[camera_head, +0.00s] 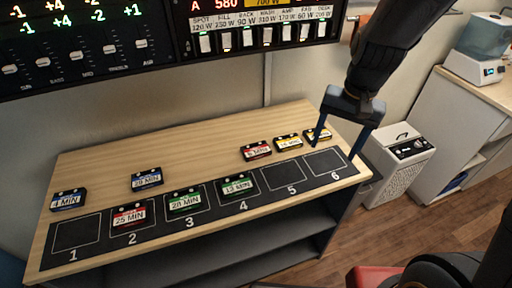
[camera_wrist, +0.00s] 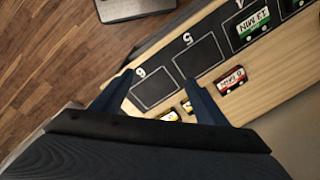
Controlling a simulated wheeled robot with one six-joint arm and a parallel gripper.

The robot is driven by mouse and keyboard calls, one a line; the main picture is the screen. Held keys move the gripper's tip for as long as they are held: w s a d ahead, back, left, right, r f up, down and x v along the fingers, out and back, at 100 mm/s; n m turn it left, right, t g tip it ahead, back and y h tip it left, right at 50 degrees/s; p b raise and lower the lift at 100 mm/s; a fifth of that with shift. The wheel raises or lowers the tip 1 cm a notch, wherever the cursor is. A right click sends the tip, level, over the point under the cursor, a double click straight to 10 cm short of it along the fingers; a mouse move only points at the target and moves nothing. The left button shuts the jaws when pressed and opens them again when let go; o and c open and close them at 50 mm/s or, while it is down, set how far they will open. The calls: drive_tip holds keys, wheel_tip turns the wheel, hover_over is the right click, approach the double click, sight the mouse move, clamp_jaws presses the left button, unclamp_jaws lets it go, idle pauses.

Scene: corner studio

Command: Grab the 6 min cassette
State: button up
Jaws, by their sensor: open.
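A red cassette (camera_head: 257,150) stands at the back of the wooden table, behind slots 4 and 5. In the wrist view the red cassette (camera_wrist: 231,80) has a single-digit label, perhaps 6 MIN, not sharp enough to be sure. Two yellow cassettes stand to its right, one in the middle (camera_head: 288,142) and one at the right end (camera_head: 317,135); their labels are hard to read. My gripper (camera_head: 337,148) is open and empty above the table's right end, over the slot 6 area, with its left finger in front of the right-end yellow cassette.
Red 25 MIN (camera_head: 130,215), green 28 MIN (camera_head: 185,200) and green 13 MIN (camera_head: 238,187) cassettes sit at slots 2, 3 and 4. Blue cassettes stand at the far left (camera_head: 68,199) and behind slot 2 (camera_head: 147,179). Slots 1, 5 and 6 look empty.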

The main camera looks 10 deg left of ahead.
drive_tip(key=w+a+f+m+g+y, duration=0.1)
drive_tip(key=w+a+f+m, duration=0.3)
drive_tip(key=w+a, duration=0.45)
drive_tip(key=m+g+y, duration=0.1)
drive_tip(key=m+y, duration=0.1)
drive_tip(key=m, duration=0.3)
approach(256, 149)
drive_tip(key=shift+w+d+f+p, duration=0.2)
drive_tip(key=shift+w+f+p, duration=0.1)
drive_tip(key=shift+g, duration=0.3)
drive_tip(key=p+x, duration=0.1)
drive_tip(key=x, duration=0.1)
drive_tip(key=p+x, duration=0.1)
drive_tip(key=x, duration=0.1)
drive_tip(key=p+x, duration=0.1)
drive_tip(key=x, duration=0.2)
drive_tip(key=shift+a+r, duration=0.2)
drive_tip(key=shift+a, duration=0.1)
drive_tip(key=shift+s+a+f, duration=0.1)
drive_tip(key=shift+f, duration=0.3)
drive_tip(key=shift+f, duration=0.15)
drive_tip(key=c, duration=1.2)
drive_tip(key=shift+o, duration=0.2)
